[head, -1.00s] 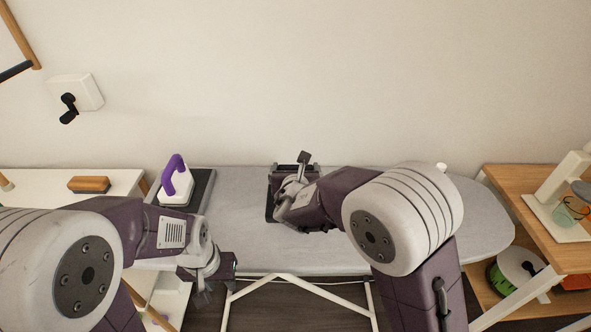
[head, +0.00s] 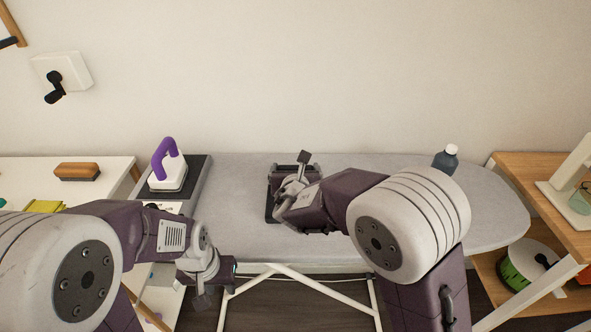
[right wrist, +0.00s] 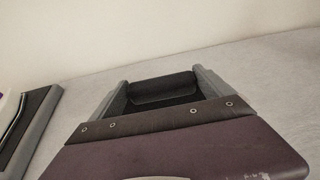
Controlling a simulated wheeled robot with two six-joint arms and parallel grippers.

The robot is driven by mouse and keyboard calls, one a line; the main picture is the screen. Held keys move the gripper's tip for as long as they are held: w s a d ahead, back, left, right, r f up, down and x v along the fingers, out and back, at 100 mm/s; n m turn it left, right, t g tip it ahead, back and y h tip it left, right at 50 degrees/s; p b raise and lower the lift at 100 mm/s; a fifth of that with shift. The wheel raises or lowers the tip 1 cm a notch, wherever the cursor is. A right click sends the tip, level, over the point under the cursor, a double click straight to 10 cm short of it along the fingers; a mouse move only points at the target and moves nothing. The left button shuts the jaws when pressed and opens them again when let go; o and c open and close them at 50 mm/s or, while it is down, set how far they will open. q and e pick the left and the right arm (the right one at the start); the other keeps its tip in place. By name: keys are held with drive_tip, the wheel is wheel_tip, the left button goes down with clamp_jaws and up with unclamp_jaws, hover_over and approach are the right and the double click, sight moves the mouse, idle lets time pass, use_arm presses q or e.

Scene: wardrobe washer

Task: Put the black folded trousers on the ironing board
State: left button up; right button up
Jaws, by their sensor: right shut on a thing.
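The black folded trousers (right wrist: 164,86) show as a dark roll between the two grey fingers of my right gripper (right wrist: 162,92) in the right wrist view. In the head view a dark edge of the trousers (head: 270,206) shows beside my right gripper (head: 290,178); my arm hides the rest. My right gripper is shut on them over the middle of the grey ironing board (head: 400,168). I cannot tell whether the trousers touch the board. My left gripper (head: 207,292) hangs low in front of the board's left end; its fingers are too unclear to judge.
A white and purple iron (head: 168,168) stands on a dark rest at the board's left end. A dark bottle (head: 446,159) is behind my right arm. A left table (head: 112,168) holds a brush (head: 77,171). A wooden shelf (head: 530,172) stands right.

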drive_tip(key=shift+f+b, duration=0.25)
drive_tip(key=shift+b, duration=0.1)
drive_tip(key=o, duration=1.5)
drive_tip(key=shift+r+p, duration=3.75)
drive_tip(key=shift+r, duration=1.3)
drive_tip(key=v, duration=0.9)
drive_tip(key=shift+p, duration=0.35)
